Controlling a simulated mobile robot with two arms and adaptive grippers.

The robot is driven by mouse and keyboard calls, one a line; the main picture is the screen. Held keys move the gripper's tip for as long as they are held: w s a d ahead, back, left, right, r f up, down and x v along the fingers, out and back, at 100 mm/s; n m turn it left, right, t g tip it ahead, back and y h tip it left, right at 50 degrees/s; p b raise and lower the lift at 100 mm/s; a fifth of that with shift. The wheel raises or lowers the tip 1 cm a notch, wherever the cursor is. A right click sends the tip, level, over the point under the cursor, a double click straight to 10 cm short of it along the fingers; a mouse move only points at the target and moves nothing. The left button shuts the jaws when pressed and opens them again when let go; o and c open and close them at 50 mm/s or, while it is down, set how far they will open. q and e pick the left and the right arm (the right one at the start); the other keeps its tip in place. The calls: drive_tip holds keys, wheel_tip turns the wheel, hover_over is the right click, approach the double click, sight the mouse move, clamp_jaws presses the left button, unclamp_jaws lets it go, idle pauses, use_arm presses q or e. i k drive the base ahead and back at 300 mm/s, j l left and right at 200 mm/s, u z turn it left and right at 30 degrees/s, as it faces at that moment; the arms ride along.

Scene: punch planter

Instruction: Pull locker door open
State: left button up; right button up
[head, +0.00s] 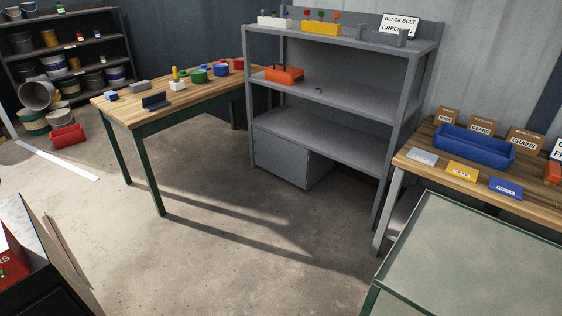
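A low grey metal locker (280,162) sits under the bottom shelf of a grey shelving unit, at floor level in the middle of the head view. Its flat front panel faces me and looks shut. A small dark mark shows near the panel's upper right edge; I cannot tell if it is a handle. Neither of my grippers is in the head view.
A wooden workbench (190,99) stands left, another (411,160) right. A green-edged table (470,265) fills the lower right. Concrete floor (240,240) before the locker is clear.

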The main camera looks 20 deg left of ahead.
sight(285, 159)
drive_tip(key=i+j+z, duration=0.15)
drive_tip(key=i+j, duration=0.6)
drive_tip(key=j, duration=0.1)
